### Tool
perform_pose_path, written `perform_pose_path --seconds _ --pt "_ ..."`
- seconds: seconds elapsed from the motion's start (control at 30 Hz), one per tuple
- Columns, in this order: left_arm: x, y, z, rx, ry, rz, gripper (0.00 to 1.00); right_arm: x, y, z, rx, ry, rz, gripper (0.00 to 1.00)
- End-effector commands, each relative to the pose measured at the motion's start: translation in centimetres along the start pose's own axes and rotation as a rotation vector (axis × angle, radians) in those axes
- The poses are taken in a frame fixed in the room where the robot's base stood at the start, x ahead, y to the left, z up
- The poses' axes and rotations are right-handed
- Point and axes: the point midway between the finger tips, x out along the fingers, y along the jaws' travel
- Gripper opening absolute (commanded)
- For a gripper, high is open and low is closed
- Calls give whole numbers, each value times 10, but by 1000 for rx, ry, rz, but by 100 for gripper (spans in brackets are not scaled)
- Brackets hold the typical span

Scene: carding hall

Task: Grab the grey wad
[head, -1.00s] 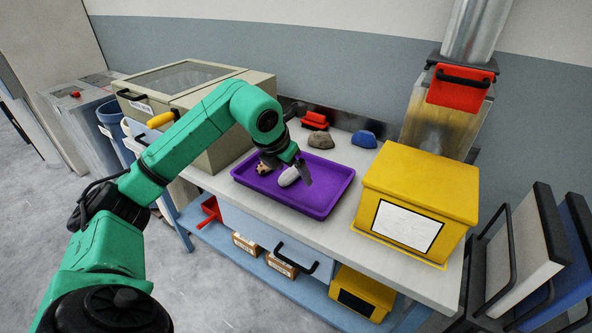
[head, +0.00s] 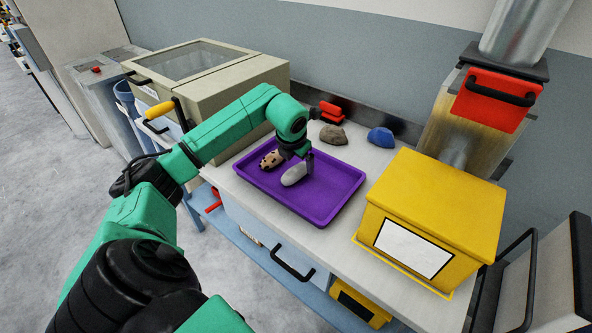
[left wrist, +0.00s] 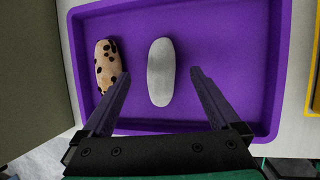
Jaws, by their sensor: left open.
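A smooth, pale grey oval wad (head: 294,174) lies in the purple tray (head: 322,216) on the bench. A tan wad with dark spots (head: 271,159) lies to its left. My left gripper (head: 305,163) is over the tray, close to the pale grey wad and partly in front of it. In the left wrist view the open fingers (left wrist: 160,74) point at the pale grey wad (left wrist: 161,72), which shows between their tips with gaps on both sides. The spotted wad (left wrist: 106,68) is just outside the left finger. My right gripper is not in view.
A brownish-grey lump (head: 333,137) and a blue lump (head: 381,137) lie behind the tray. A yellow box (head: 440,200) stands to its right, and a beige lidded machine (head: 215,82) to its left.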

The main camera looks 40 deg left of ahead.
Motion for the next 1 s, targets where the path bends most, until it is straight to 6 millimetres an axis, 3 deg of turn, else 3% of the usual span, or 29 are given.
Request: perform_pose_path --seconds 0.17,0.3,0.5,0.57,0.73,0.77,1.0 --pt "26 0 -3 -1 6 -4 96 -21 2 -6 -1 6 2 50" --pt "50 -1 -3 -1 1 -3 96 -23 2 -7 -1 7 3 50" --pt "53 0 -4 0 0 0 96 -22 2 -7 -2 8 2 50" --pt "53 0 -4 0 -1 0 76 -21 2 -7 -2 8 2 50" --pt "53 0 -4 0 -1 0 11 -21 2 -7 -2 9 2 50" --pt "53 0 -4 0 -1 0 5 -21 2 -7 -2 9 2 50" --pt "52 0 -3 0 -2 0 5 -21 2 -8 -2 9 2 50"
